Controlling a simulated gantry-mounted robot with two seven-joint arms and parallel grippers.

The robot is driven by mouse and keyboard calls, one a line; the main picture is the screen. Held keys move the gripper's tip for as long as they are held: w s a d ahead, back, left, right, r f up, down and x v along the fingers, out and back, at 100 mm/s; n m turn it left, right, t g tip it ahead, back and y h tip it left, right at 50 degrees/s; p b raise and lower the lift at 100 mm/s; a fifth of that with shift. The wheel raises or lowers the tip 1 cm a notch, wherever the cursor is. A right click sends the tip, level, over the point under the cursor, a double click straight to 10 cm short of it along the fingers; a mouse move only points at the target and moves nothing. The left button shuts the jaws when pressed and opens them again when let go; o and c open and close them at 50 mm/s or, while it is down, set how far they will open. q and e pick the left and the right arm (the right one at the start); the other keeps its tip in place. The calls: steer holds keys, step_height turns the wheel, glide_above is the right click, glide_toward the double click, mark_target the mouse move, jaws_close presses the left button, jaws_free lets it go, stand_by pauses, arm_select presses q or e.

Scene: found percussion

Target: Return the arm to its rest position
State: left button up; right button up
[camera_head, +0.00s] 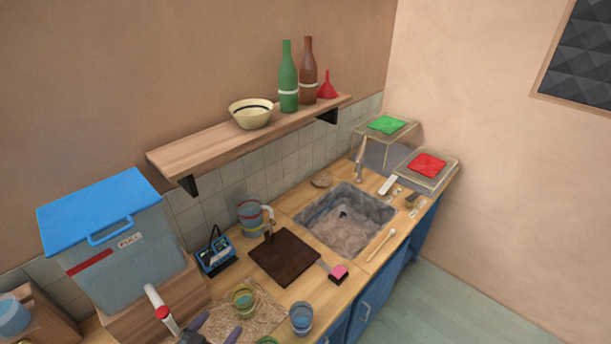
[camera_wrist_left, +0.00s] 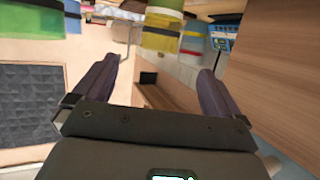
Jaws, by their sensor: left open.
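My left gripper (camera_head: 217,328) shows at the bottom edge of the head view, in front of the straw-coloured mat (camera_head: 262,318). Only its purple-grey fingers and a bit of dark body show; the rest is cut off by the frame. In the left wrist view its two fingers (camera_wrist_left: 157,70) stand wide apart with nothing held between them. A yellow-green cup (camera_head: 243,299) stands on the mat close to the gripper, and a blue cup (camera_head: 301,318) stands to the right. My right gripper is in neither view.
A dark board (camera_head: 284,256) and the sink (camera_head: 345,225) lie beyond. A wall shelf (camera_head: 215,145) holds a bowl (camera_head: 251,113) and bottles. The air above the sink looks clear.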

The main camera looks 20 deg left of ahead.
arm_select(q)
steer(key=s+d+r+m+g+h, duration=0.15)
steer(key=s+d+g, duration=0.25)
steer(key=d, duration=0.7)
steer(key=s+d+r+g+y+p, duration=0.1)
steer(key=s+d+r+g+y, duration=0.1)
steer(key=s+g, duration=0.75)
step_height(320, 180, up, 17)
steer(key=s+t+p, duration=0.2)
steer(key=p, duration=1.6)
steer(key=shift+s+t, duration=0.25)
steer(key=shift+t, duration=0.1)
steer(key=shift+h, duration=0.25)
